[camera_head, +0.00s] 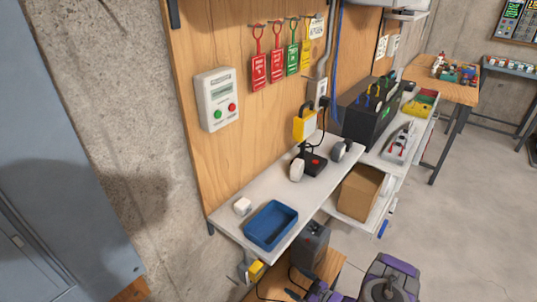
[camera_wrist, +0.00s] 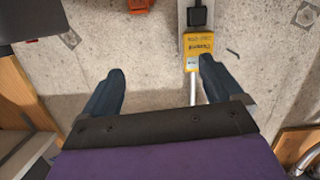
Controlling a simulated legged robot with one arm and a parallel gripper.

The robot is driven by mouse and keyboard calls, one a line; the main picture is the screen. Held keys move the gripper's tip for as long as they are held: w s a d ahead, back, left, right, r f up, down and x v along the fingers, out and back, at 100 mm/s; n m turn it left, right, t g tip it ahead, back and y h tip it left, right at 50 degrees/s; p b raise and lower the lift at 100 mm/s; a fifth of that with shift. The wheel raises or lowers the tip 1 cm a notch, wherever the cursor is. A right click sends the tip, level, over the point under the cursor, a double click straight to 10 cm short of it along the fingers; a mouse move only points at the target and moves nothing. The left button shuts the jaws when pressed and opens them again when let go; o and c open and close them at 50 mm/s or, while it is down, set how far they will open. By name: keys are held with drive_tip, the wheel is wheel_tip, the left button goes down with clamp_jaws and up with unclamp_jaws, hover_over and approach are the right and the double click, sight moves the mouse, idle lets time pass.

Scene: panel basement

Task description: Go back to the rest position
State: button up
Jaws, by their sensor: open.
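My gripper (camera_wrist: 158,88) shows in the wrist view with its two dark fingers spread apart and nothing between them. It faces a bare concrete wall. In the head view, my purple arm (camera_head: 390,278) is at the bottom, right of centre, beside the low wooden surface. The fingers cannot be made out there.
A white shelf (camera_head: 228,222) carries a blue tray (camera_head: 271,225), a small white block (camera_head: 242,206) and black-and-grey items. A cardboard box (camera_head: 359,193) sits on a lower shelf. A dark case (camera_head: 312,243) stands below. The floor (camera_head: 450,230) at right is clear.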

drive_tip(key=w+d+r+m+g+h, duration=0.1)
drive_tip(key=w+d+r+h, duration=0.15)
drive_tip(key=w+r, duration=0.35)
drive_tip(key=w+d+r+h, duration=0.2)
drive_tip(key=w+r+h, duration=0.2)
drive_tip(key=w+r, duration=0.2)
drive_tip(key=s+d+r+m+g+h, duration=0.2)
drive_tip(key=s+r+h, duration=0.1)
drive_tip(key=r, duration=0.5)
drive_tip(key=s+d+r+m+g+h, duration=0.1)
drive_tip(key=s+d+r+h, duration=0.15)
drive_tip(key=r, duration=0.55)
drive_tip(key=s+r+m+g+h, duration=0.1)
drive_tip(key=s+r+m+g, duration=0.1)
drive_tip(key=s+r, duration=0.6)
drive_tip(key=s+r+m+g+h, duration=0.15)
drive_tip(key=s+r, duration=0.25)
drive_tip(key=s, duration=0.7)
drive_tip(key=s+a+r+m+g, duration=0.1)
drive_tip(key=s+a+r, duration=0.1)
drive_tip(key=s, duration=0.6)
drive_tip(key=s+a+r+m+g+y, duration=0.1)
drive_tip(key=s+a+g, duration=0.1)
drive_tip(key=s, duration=0.6)
drive_tip(key=s+a+r+m+g+y, duration=0.1)
drive_tip(key=s+a+r, duration=0.1)
drive_tip(key=s, duration=0.6)
drive_tip(key=shift+s+a+r+g, duration=0.3)
drive_tip(key=shift+s+a+g, duration=0.05)
drive_tip(key=shift+a, duration=0.1)
